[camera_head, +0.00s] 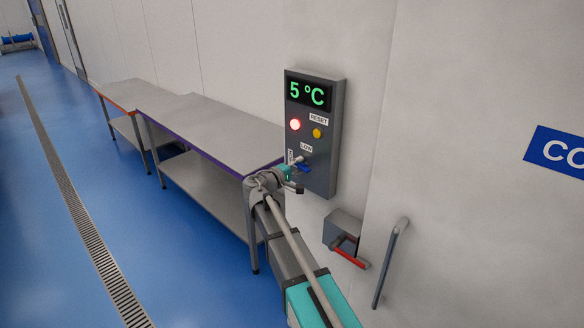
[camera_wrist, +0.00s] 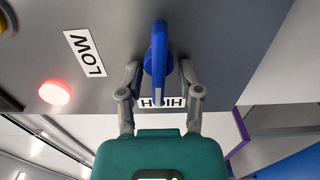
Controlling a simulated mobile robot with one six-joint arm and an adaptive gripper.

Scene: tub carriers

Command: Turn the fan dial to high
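The blue fan dial (camera_wrist: 158,45) sits on the grey control panel (camera_head: 322,150). In the wrist view its long handle runs nearly straight up and down, its lower end by the HIGH label (camera_wrist: 176,103). The LOW label (camera_wrist: 85,53) is to its left. My gripper (camera_wrist: 160,72) is open, with one finger on each side of the dial and a small gap at both. In the head view my gripper (camera_head: 296,174) is at the panel's lower left and covers part of the dial (camera_head: 303,167).
The panel has a 5 °C display (camera_head: 308,91), a lit red lamp (camera_head: 295,124) and a yellow button (camera_head: 317,133). Steel tables (camera_head: 205,120) stand along the wall at left. A red-handled box (camera_head: 342,229) and a grey wall handle (camera_head: 390,262) are below right.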

